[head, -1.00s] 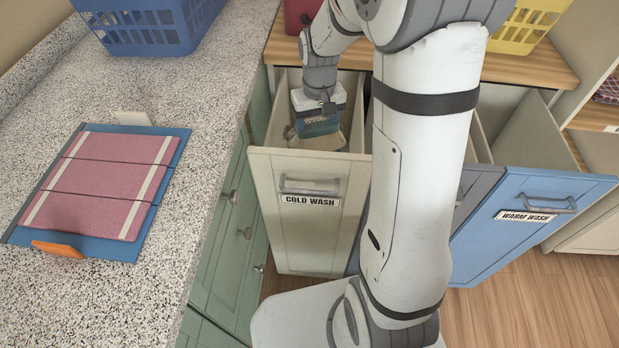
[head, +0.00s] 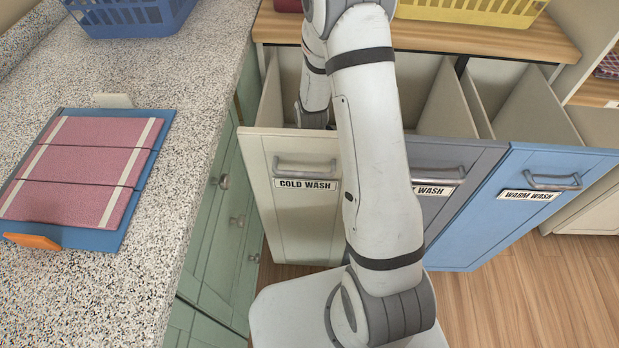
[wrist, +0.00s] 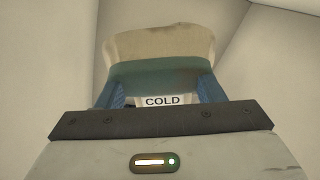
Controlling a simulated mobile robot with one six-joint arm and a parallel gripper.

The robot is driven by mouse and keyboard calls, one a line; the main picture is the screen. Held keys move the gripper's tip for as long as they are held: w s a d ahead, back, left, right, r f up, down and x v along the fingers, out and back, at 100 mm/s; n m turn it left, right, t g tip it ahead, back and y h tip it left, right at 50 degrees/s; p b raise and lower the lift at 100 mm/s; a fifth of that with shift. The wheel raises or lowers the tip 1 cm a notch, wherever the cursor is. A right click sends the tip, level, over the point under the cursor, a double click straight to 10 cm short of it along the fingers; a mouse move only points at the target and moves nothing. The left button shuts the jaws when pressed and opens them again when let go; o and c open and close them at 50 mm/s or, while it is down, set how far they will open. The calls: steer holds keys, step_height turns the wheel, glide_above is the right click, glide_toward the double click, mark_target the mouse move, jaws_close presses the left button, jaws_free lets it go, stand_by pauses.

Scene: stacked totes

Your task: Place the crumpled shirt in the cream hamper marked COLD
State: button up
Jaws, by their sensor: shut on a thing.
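The cream hamper (head: 300,215) is the pulled-out bin on the left, labelled COLD WASH on its front and open at the top. My arm reaches down into it, and its front wall hides my gripper in the head view. In the wrist view my gripper (wrist: 160,90) is shut on the shirt (wrist: 160,48), a beige cloth with a teal band, between two blue fingers. A white tag reading COLD (wrist: 162,101) shows at the near edge of the cloth. Pale hamper walls surround it; I cannot tell whether the shirt touches the bottom.
A grey hamper (head: 450,160) and a blue WARM WASH hamper (head: 530,205) stand open to the right. A blue basket (head: 130,18) and a folding board (head: 135,200) with pink cloth (head: 75,170) lie on the speckled counter (head: 190,150). A yellow basket (head: 475,12) stands behind.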

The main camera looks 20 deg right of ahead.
steer(key=shift+f+b, duration=0.35)
steer(key=shift+f, duration=2.25)
steer(key=shift+f, duration=0.25)
steer(key=o, duration=1.4)
steer(key=shift+r, duration=0.1)
step_height(320, 180, up, 12)
steer(key=shift+r+p, duration=0.15)
steer(key=shift+p, duration=0.9)
